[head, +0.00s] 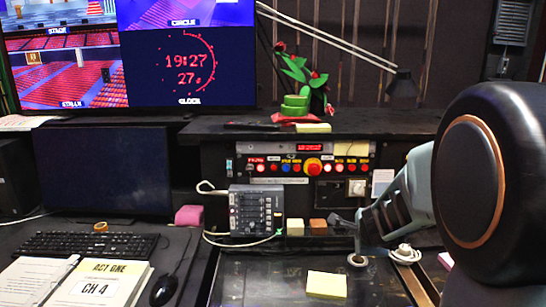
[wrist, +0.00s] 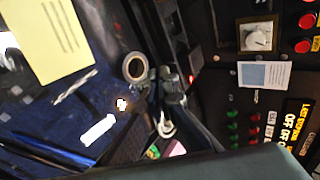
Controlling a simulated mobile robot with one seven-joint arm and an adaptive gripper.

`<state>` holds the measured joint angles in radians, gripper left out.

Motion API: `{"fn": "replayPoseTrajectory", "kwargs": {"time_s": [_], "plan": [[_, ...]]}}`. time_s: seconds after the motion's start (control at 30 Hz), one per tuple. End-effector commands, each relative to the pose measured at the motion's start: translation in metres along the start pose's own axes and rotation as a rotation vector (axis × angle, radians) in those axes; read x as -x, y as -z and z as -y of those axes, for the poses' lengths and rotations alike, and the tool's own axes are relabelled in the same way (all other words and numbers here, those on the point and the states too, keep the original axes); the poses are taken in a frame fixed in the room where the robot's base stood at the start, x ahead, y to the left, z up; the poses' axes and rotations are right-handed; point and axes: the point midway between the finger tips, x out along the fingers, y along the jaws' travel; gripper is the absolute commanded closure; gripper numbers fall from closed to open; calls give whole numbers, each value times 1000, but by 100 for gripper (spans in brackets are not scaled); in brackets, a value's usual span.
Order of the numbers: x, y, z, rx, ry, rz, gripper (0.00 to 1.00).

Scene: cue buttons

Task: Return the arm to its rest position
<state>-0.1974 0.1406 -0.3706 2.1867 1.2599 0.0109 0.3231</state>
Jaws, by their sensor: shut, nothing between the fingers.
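My arm reaches in from the right in the head view, and its end is low over the console desk. My gripper (head: 345,222) is just below the button panel (head: 262,166), to the right of a small orange-brown block. The fingers also show in the wrist view (wrist: 170,82), close together with nothing held. They look apart from the row of coloured buttons. I cannot tell whether the fingertips touch the desk or the panel's lower edge.
A grey mixer box (head: 255,212) with cables stands left of my gripper. A keyboard (head: 92,245), open script (head: 85,284) and monitors fill the left. A desk lamp (head: 402,86) hangs behind.

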Motion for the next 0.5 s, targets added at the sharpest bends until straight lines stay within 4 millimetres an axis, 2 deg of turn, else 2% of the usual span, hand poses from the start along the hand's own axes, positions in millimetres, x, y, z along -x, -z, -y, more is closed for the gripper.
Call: {"fn": "replayPoseTrajectory", "kwargs": {"time_s": [0.03,0.1,0.2,0.3,0.4,0.5], "plan": [[14,24,13,34,43,-75,100],[31,58,27,71,99,-174,100],[54,94,46,107,173,-284,100],[76,122,63,135,244,-369,100],[97,141,78,167,314,-427,100],[111,143,87,212,360,-427,100]]}}
